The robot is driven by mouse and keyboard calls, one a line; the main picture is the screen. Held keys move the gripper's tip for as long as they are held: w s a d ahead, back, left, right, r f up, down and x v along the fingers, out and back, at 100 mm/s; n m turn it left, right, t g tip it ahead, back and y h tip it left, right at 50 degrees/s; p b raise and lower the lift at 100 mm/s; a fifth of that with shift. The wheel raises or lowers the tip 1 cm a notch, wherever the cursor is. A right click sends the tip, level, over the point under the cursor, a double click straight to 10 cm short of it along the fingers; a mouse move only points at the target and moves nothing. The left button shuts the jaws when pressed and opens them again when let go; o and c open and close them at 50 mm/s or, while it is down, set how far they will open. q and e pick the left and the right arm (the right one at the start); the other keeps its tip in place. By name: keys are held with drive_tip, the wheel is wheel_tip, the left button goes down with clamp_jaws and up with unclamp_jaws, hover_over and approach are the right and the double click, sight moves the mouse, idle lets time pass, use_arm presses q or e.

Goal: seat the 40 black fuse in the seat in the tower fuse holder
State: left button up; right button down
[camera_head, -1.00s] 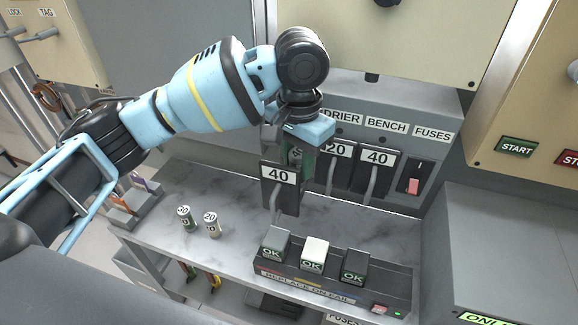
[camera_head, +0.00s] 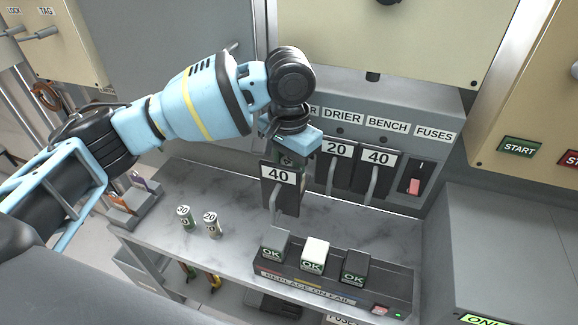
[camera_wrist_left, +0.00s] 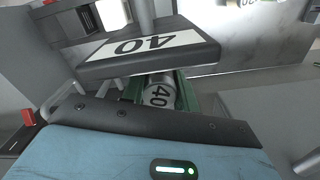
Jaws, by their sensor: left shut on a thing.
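My left gripper (camera_head: 289,160) reaches down in front of the fuse panel, its fingers mostly hidden behind the lowered 40 cover. In the left wrist view it is shut on the 40 fuse (camera_wrist_left: 160,92), whose pale end marked 40 shows between green finger pads. The tower fuse holder (camera_head: 279,194) is the leftmost one, its dark cover marked 40 tilted out with a handle below. The same cover shows in the left wrist view (camera_wrist_left: 150,45), close above the fuse. The seat is hidden, so I cannot tell whether the fuse touches it. My right gripper is not in view.
Two fuses marked 20 (camera_head: 186,218) (camera_head: 212,223) stand on the marbled bench (camera_head: 235,255). A dark tester (camera_head: 300,285) with several OK blocks sits at the front. The drier holder (camera_head: 336,155) and bench holder (camera_head: 376,165) are just right of the gripper, with a switch (camera_head: 414,178) beyond.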

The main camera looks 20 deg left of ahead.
use_arm(q)
drive_tip(key=shift+f, duration=0.1)
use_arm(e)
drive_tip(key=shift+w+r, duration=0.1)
use_arm(q)
drive_tip(key=o, duration=1)
drive_tip(key=shift+r, duration=0.35)
wheel_tip(320, 180, up, 12)
drive_tip(key=shift+f+p, duration=0.2)
drive_tip(key=shift+p, duration=0.25)
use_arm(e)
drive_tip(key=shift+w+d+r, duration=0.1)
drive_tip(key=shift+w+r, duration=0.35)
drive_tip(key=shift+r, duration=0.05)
use_arm(q)
drive_tip(key=shift+s+f, duration=0.1)
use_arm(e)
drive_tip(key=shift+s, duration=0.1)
